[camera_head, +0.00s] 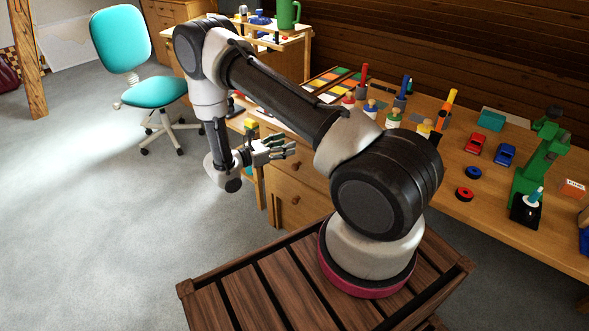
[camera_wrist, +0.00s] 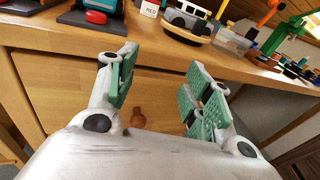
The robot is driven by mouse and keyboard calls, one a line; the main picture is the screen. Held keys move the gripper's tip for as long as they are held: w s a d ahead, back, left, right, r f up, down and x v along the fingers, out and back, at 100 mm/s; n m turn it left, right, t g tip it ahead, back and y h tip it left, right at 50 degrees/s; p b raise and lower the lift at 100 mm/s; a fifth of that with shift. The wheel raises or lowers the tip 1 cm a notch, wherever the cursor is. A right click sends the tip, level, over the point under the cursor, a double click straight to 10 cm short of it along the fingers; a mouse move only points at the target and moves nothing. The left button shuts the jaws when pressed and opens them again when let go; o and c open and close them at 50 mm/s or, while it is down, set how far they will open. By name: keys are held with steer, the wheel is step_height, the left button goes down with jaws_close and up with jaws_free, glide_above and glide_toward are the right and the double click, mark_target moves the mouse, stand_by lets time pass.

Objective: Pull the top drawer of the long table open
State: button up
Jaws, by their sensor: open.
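The long table (camera_head: 480,215) runs along the wall, with a stack of wooden drawers under its top. The upper drawer front (camera_head: 285,172) is partly hidden by my arm and gripper, and a lower front with a round knob (camera_head: 295,200) shows below it. In the wrist view a plain wooden drawer front (camera_wrist: 60,88) faces me under the tabletop edge, and looks closed. Its round brown knob (camera_wrist: 138,118) shows between my fingers, partly hidden by my gripper's body. My gripper (camera_head: 280,149) is open and empty, its green-padded fingers (camera_wrist: 165,85) spread either side of the knob, apart from it.
The tabletop holds toy cars (camera_head: 505,154), paint bottles, a green stand (camera_head: 540,165) and a red ring (camera_head: 464,194). In the wrist view, toys stand close to the table's front edge (camera_wrist: 200,55). A teal chair (camera_head: 155,92) stands back left. The grey floor (camera_head: 90,220) at left is clear.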

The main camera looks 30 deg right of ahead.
mark_target(293, 169)
step_height(293, 169, down, 13)
steer(key=s+a+n+t, duration=0.2)
steer(key=n+t, duration=0.3)
steer(key=n, duration=0.1)
steer(key=x, duration=0.7)
steer(key=shift+d+f, duration=0.15)
steer(key=shift+f, duration=0.2)
steer(key=shift+c, duration=0.4)
jaws_close()
